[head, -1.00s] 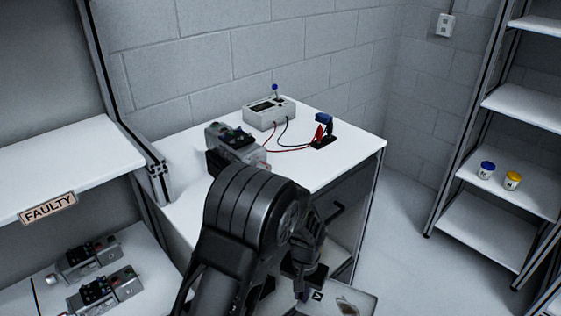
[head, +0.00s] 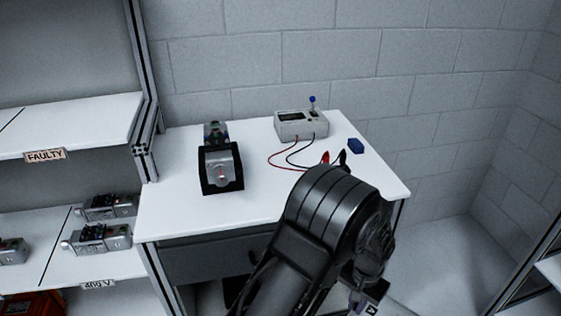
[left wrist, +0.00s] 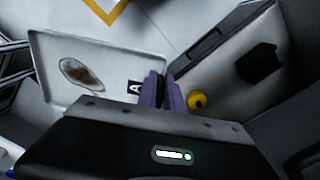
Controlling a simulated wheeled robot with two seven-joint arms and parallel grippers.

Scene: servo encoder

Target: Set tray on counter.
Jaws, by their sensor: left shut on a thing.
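The pale tray (left wrist: 100,110) shows in the left wrist view. It has a raised rim, a brown oval patch or item inside, and a black-and-white "A" label. My left gripper (left wrist: 163,92) is shut on the tray at its right edge. In the head view my left arm hides most of the gripper (head: 366,297), low at the front right of the counter. Little or none of the tray can be made out there. The white counter (head: 180,215) stands behind and to the left of the gripper. My right gripper is not in view.
On the counter are a servo unit in a black holder (head: 221,168), a grey meter box (head: 301,125) with red and black leads, and a blue block (head: 356,146). The counter's front left is bare. A "FAULTY" shelf (head: 75,130) stands left. A yellow round thing (left wrist: 197,100) lies near the gripper.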

